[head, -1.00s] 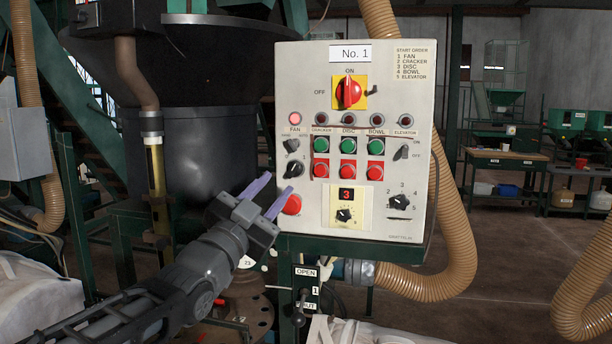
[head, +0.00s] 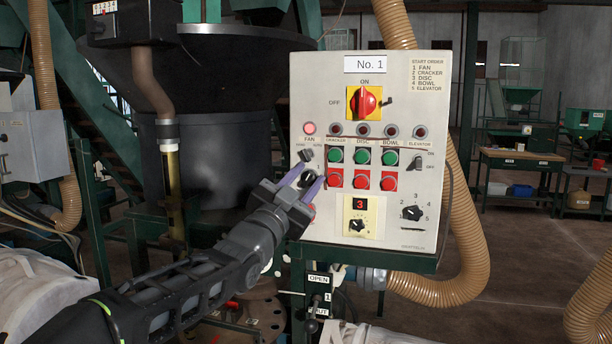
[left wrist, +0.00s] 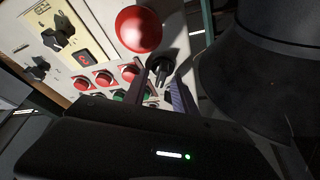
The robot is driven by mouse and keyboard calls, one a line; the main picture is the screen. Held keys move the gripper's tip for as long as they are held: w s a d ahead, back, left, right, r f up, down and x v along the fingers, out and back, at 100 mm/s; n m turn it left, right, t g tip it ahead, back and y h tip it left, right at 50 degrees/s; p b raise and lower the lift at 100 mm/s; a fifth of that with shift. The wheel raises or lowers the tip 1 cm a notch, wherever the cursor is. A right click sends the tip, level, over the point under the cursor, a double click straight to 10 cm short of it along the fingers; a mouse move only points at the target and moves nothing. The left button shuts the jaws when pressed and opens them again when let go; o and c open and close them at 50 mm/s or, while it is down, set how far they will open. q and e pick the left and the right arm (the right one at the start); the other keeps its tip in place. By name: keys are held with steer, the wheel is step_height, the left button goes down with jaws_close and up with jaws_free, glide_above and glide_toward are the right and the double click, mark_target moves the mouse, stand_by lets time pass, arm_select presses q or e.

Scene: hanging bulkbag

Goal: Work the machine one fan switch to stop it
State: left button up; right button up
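The No. 1 control panel (head: 420,80) faces me. In its FAN column the lamp (head: 309,128) glows pink-red, while the other lamps look dark. Below it is a small black fan switch (head: 306,155) marked HAND and AUTO, with a second black knob (head: 309,177) under it. My left gripper (head: 313,174) is open, its two purple fingers reaching to the lower knob and partly covering it. In the left wrist view a black knob (left wrist: 161,68) shows between the fingertips (left wrist: 160,82). I cannot tell whether they touch it. My right gripper is not in view.
A large red button (left wrist: 138,28) sits right beside the fingers in the wrist view. Green buttons (head: 362,156) and red buttons (head: 361,180) stand close to the right. A dark drum (head: 225,130) is behind my left arm. A tan hose (head: 465,220) hangs right of the panel.

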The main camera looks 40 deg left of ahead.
arm_select(q)
steer(key=shift+c, duration=0.4)
jaws_close()
